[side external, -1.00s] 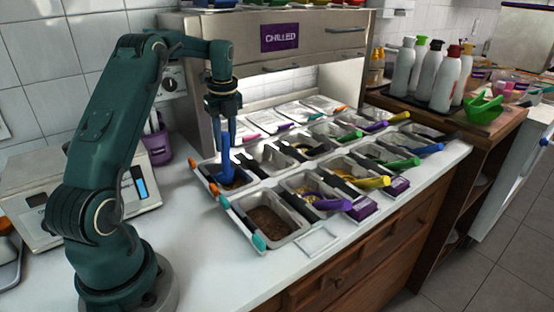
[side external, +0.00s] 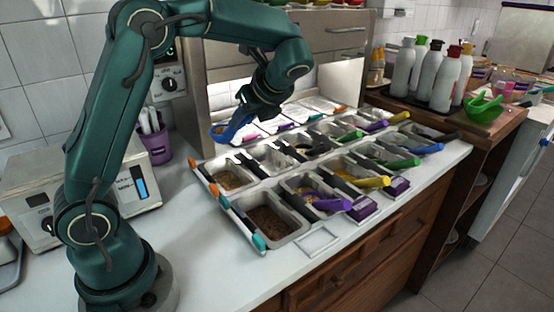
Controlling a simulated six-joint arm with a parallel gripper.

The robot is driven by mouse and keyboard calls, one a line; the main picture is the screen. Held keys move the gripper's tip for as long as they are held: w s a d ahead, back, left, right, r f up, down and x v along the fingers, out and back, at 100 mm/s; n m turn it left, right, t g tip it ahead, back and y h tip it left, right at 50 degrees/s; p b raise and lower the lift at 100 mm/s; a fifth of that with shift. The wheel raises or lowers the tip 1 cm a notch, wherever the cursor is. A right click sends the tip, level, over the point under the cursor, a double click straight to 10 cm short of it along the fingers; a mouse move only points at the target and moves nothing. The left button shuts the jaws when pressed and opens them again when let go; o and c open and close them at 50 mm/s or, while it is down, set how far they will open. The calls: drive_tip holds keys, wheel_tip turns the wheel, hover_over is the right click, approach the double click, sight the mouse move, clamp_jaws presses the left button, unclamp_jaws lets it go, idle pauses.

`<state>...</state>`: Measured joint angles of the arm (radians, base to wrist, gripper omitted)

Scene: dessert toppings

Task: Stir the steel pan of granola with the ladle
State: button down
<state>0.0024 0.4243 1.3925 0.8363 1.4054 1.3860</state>
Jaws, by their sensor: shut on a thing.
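My gripper (side external: 248,112) is shut on the handle of a blue ladle (side external: 232,132). It holds the ladle in the air, behind and above the left end of the pan rows. The ladle's bowl is at the left end, with something brownish in or at it. A steel pan with tan, granola-like contents (side external: 230,180) sits in the left part of the rows, below and in front of the ladle. The ladle is clear of this pan.
A pan of dark brown crumbs (side external: 270,222) stands in front. Several other pans with coloured-handled utensils extend to the right. A purple utensil holder (side external: 153,145) and scale (side external: 135,185) stand left. The chilled cabinet (side external: 330,45) is behind.

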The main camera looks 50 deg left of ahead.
wheel_tip(320, 180, down, 6)
drive_tip(key=n+y, duration=0.4)
drive_tip(key=n, duration=2.4)
drive_tip(key=shift+w+d, duration=0.3)
drive_tip(key=shift+d, duration=0.1)
drive_tip(key=shift+f, duration=0.1)
idle(1.3)
